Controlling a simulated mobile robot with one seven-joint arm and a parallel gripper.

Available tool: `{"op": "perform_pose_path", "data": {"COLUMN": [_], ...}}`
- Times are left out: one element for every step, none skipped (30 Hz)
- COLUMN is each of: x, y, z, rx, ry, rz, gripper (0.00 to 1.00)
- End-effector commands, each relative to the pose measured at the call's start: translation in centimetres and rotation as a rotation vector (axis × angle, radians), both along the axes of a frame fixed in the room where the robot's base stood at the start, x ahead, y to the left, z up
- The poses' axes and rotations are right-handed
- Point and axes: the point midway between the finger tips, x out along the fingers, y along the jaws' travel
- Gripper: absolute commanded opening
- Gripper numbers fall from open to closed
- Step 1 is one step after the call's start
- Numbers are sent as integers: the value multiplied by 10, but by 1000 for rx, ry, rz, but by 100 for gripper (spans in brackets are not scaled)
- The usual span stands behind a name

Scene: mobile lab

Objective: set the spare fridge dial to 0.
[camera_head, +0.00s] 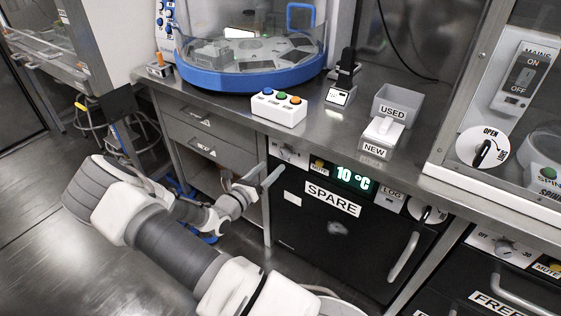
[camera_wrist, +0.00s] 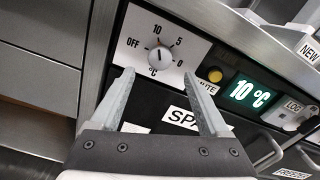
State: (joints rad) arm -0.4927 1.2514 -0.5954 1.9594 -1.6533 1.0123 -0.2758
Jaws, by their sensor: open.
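The spare fridge dial (camera_wrist: 160,57) is a round silver knob on a white plate marked OFF, 10, 5 and 0. Its pointer appears to be toward 10. The display (camera_wrist: 249,93) beside it reads 10 °C. In the head view the dial (camera_head: 288,153) sits at the upper left of the black SPARE fridge (camera_head: 300,235), partly hidden by my gripper. My gripper (camera_wrist: 159,74) is open and empty. Its fingertips lie just below the dial in the wrist view, one toward each side, apparently short of the knob. My gripper (camera_head: 266,174) also shows in the head view.
A yellow MUTE button (camera_wrist: 214,74) lies just right of the dial. A LOG port (camera_head: 391,203) and a lock dial (camera_head: 430,214) are further right. A steel counter (camera_head: 330,125) overhangs the fridge. Drawers (camera_head: 200,130) stand to the left, with open floor before them.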

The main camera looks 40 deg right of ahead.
Motion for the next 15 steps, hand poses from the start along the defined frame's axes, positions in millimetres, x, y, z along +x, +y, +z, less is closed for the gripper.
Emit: {"op": "perform_pose_path", "data": {"x": [3,5,8,10,11,14,15,17,18,19,20,21,22,22,22], "y": [-11,-17,-24,-29,-34,-40,-44,-47,-51,-54,-56,-58,-59,-60,-61], "z": [-3,-3,-3,-3,-3,-2,-2,-2,-2,-1,-1,-1,-1,-1,0], "rx": [0,0,-1,-1,0,0,0,0,0,1,1,1,1,1,1], "ry": [0,-1,-1,0,-1,0,-1,-1,-1,0,0,0,0,0,0], "rz": [-2,-3,-3,-3,-3,-2,-1,-2,-2,-1,0,0,1,0,0], "gripper": [79,79,79,79,79,79,79,79,79,79,79,79,79,79,79]}}
